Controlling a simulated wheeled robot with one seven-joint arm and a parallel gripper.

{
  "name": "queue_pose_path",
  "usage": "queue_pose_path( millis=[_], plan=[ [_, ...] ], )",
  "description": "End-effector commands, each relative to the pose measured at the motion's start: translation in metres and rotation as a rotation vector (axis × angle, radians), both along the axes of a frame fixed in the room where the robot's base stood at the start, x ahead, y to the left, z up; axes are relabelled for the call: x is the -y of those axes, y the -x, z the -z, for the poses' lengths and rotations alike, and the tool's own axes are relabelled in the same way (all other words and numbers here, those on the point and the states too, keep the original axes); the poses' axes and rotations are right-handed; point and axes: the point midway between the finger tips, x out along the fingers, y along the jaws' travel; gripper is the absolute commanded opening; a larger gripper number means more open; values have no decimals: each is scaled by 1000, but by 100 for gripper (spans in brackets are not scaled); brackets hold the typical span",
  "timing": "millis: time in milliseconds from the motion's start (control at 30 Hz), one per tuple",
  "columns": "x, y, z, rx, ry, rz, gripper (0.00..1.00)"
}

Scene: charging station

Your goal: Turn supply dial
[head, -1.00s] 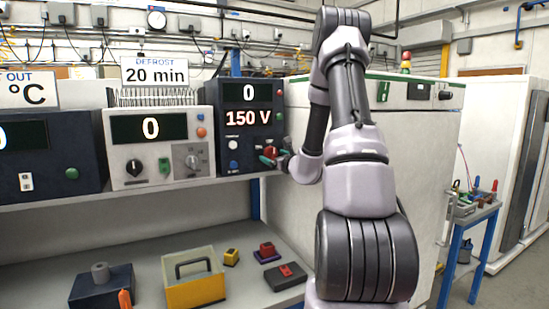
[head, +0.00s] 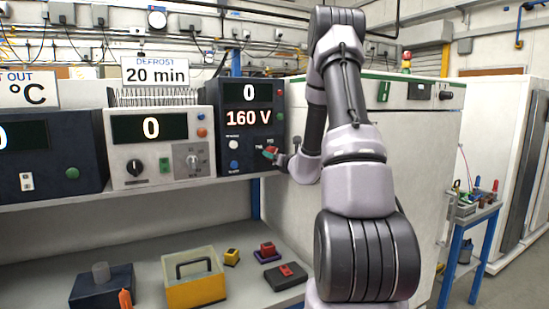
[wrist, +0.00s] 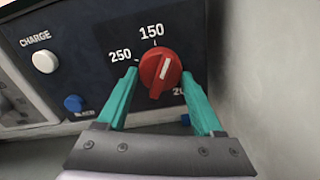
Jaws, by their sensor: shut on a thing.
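The supply dial (wrist: 160,73) is a round red knob with a white pointer line on a dark panel. In the wrist view the labels 150 and 250 show around it, and a third label at the lower right is partly hidden. My gripper (wrist: 160,85) has teal fingers on either side of the knob and is shut on it. The dark supply unit (head: 236,97) in the head view reads 0 above and 160 V below. In that view my gripper (head: 274,155) is at the unit's lower right, largely covering the dial.
A white CHARGE button (wrist: 45,62) and a blue button (wrist: 74,103) sit left of the dial. A pale unit (head: 125,155) reading 0 stands left of the supply unit. A large white cabinet (head: 420,140) stands close on the right. The lower shelf holds a yellow box (head: 195,290).

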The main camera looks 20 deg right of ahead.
Motion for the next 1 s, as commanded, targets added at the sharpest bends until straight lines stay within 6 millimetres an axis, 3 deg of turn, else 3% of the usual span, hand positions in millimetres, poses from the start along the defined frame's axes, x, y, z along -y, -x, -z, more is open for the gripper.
queue_pose_path(
  millis=[200,233,300,667,767,1000],
  plan=[
    [0,0,0,0,2,1,13],
    [0,0,0,0,2,1,80],
    [0,0,0,0,3,1,98],
    [1,4,0,0,4,1,98],
    [1,15,0,-1,4,1,98],
    [3,64,0,-2,3,3,98]
  ],
)
